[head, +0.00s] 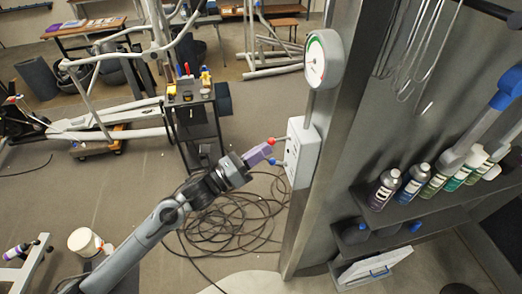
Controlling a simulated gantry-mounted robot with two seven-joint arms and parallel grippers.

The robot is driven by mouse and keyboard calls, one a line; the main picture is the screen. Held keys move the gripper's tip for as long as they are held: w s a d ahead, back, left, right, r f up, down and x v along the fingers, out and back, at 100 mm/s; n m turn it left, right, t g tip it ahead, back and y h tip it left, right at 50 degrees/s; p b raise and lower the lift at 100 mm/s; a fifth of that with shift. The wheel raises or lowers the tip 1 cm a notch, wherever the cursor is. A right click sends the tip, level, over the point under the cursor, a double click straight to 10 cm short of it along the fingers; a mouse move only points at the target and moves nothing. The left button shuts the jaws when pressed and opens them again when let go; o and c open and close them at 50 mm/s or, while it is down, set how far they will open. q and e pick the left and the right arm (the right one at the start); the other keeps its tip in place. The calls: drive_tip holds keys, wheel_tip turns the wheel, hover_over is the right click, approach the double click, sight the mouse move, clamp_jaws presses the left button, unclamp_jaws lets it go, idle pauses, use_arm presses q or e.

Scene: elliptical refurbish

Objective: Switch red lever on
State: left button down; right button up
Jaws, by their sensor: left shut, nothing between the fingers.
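A pale grey switch box (302,153) is mounted on the side of a metal post, right of the picture's middle. Two levers stick out of its left side: a red-tipped lever (271,141) above and a blue-tipped lever (272,161) below. My left gripper (266,150), with purple fingers, is shut and empty. Its tips are beside the levers, close to the red tip and just below it in the picture; whether they touch it I cannot tell. My right gripper is not in view.
A round gauge (323,59) is on the post above the box. Shelves at the right hold several bottles (384,190). A black tool cart (193,105) stands behind my left arm. Coiled cable (232,222) lies on the floor below it.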

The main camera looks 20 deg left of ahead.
use_arm(q)
drive_tip(key=shift+r+p, duration=0.3)
drive_tip(key=shift+a+r+m+g+y+p, duration=0.1)
drive_tip(key=shift+r+m+g+y+p, duration=0.4)
drive_tip(key=shift+r+g+y+p, duration=0.35)
idle(0.4)
drive_tip(key=shift+r+m+g+y+p, duration=0.3)
drive_tip(key=shift+r+g+y+p, duration=0.35)
drive_tip(key=shift+p, duration=0.6)
idle(1.0)
drive_tip(key=shift+f, duration=0.35)
drive_tip(key=s+a+f+b, duration=0.3)
drive_tip(key=s+a+b, duration=0.4)
drive_tip(key=s, duration=0.3)
drive_tip(key=shift+s+a+f, duration=0.15)
